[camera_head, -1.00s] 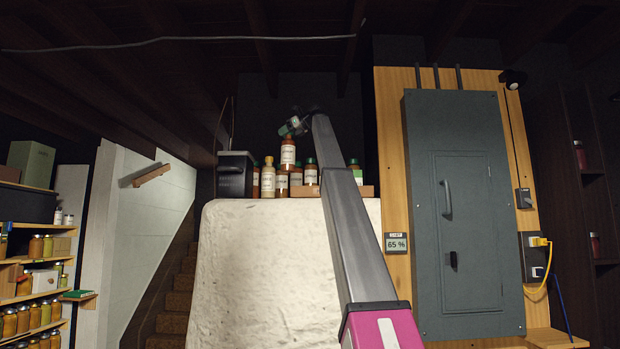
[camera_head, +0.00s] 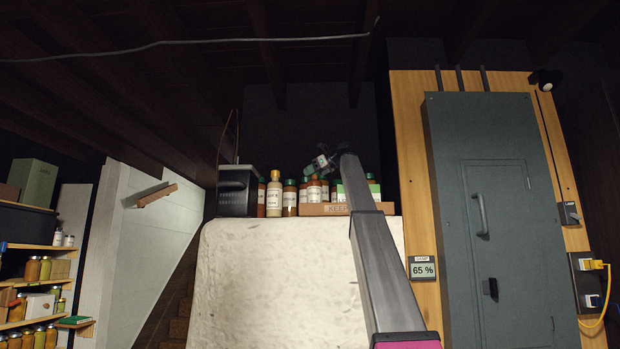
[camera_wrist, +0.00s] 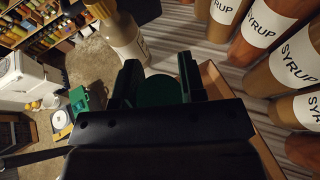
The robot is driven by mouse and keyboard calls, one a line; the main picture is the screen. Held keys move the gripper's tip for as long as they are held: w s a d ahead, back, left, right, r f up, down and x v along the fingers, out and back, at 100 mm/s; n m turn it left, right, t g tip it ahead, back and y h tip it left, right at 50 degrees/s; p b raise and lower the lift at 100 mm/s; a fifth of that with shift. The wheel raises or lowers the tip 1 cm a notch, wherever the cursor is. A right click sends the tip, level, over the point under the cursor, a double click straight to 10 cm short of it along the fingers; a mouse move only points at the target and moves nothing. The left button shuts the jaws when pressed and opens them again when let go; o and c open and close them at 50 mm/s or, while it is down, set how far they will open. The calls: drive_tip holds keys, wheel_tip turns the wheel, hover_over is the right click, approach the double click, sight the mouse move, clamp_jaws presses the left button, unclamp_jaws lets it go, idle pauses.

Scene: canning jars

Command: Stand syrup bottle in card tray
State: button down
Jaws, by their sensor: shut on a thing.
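My gripper (camera_head: 322,163) is shut on the dark green cap of a syrup bottle. In the wrist view the cap (camera_wrist: 158,91) sits between the two fingers; the bottle's body is hidden below it. In the head view the held bottle (camera_head: 314,192) is reddish brown with a white label and looks upright, behind the front wall of the card tray (camera_head: 335,209). I cannot tell whether its base touches the tray floor. The tray's brown edge (camera_wrist: 263,150) also shows in the wrist view, beside several bottles labelled SYRUP (camera_wrist: 262,32).
A cream bottle with a yellow cap (camera_head: 274,192) stands left of the tray, with brown bottles (camera_head: 290,198) close by. A black box (camera_head: 238,192) is at the ledge's left end. A grey electrical panel (camera_head: 490,220) is on the right. Beams cross overhead.

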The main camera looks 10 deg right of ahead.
drive_tip(key=shift+f, duration=0.15)
drive_tip(key=shift+s, duration=0.1)
drive_tip(key=c, duration=0.7)
unclamp_jaws()
drive_tip(key=shift+f, duration=0.1)
drive_tip(key=v, duration=1.2)
